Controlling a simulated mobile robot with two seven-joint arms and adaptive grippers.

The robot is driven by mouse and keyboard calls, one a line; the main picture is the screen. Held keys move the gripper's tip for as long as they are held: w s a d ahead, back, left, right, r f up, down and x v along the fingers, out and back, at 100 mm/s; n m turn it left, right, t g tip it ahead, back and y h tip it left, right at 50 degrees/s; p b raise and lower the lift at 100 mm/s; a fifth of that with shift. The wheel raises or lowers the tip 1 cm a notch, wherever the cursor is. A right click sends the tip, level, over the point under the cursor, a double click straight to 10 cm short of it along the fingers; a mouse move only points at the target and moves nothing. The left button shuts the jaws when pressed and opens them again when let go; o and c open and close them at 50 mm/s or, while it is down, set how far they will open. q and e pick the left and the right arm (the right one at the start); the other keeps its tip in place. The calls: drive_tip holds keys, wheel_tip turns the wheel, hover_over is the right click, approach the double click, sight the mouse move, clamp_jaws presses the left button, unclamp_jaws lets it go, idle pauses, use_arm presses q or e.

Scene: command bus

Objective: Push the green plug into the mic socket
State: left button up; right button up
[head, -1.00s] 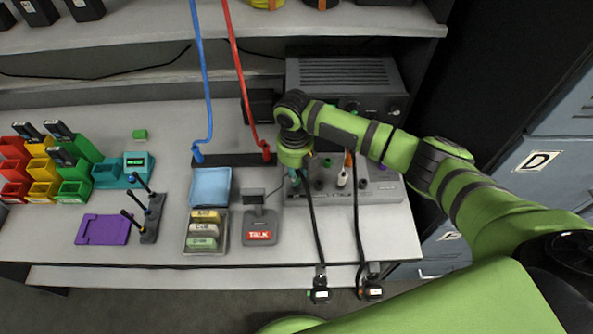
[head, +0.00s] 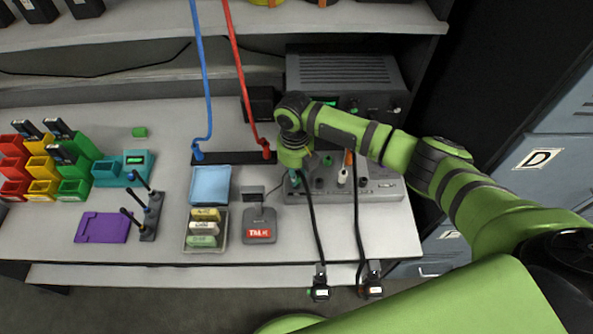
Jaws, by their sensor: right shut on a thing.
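My right gripper (head: 296,172) points down over the left end of the grey socket box (head: 385,193) on the bench. It is shut on the green plug (head: 296,181), of which only a small part shows below the wrist. A dark cable hangs from near there over the bench's front edge. The mic socket under the plug is hidden by the gripper and plug, so I cannot tell how deep the plug sits. My left gripper is not in view.
A white plug (head: 343,176) stands on the box to the right. Behind is a dark radio (head: 345,72) with a green-lit display (head: 325,101). Two cable ends hang over the front edge.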

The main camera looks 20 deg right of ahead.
idle(0.3)
drive_tip(key=o, duration=1)
wheel_tip(320, 180, up, 8)
drive_tip(key=p, duration=0.7)
